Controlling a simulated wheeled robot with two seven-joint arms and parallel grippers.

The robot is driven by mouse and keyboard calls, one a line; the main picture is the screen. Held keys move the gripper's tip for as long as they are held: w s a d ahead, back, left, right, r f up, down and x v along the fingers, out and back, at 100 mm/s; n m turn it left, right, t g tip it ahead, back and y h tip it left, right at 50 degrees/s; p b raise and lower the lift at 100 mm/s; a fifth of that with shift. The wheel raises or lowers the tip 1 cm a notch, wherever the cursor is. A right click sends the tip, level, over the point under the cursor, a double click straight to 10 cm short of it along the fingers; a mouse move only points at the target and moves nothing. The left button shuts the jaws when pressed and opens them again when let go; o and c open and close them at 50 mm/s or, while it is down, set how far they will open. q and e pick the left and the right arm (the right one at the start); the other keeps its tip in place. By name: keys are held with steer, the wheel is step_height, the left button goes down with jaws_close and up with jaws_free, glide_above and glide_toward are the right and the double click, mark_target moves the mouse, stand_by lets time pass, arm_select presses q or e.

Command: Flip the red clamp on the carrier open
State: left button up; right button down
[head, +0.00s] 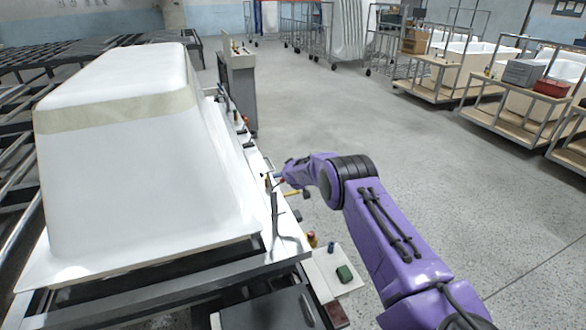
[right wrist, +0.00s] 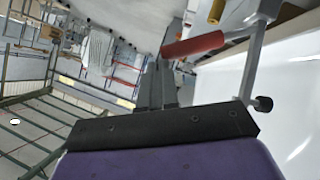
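The red clamp handle (right wrist: 192,45) shows in the right wrist view, joined at its right end to a grey metal clamp arm (right wrist: 252,65) with a dark bolt (right wrist: 263,103). My right gripper (right wrist: 160,62) has its two dark fingers close together, with the tips just by the handle's left end. Whether they touch or grip the handle cannot be told. In the head view my purple right arm reaches to the carrier's (head: 290,254) right edge, and its gripper (head: 275,180) is small and partly hidden there. My left gripper is not in view.
A large white bathtub shell (head: 130,170) sits upside down on the carrier. A yellow handle (right wrist: 217,11) lies beyond the red one. A green block (head: 345,273) lies near the carrier's front corner. Trolleys (head: 450,80) stand at the back right. The floor between is clear.

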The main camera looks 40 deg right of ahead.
stand_by(0.5)
steer(key=w+r+p+v, duration=0.1)
steer(key=r+p+v, duration=0.1)
steer(key=v, duration=1)
steer(key=shift+r, duration=0.5)
steer(key=shift+a, duration=0.15)
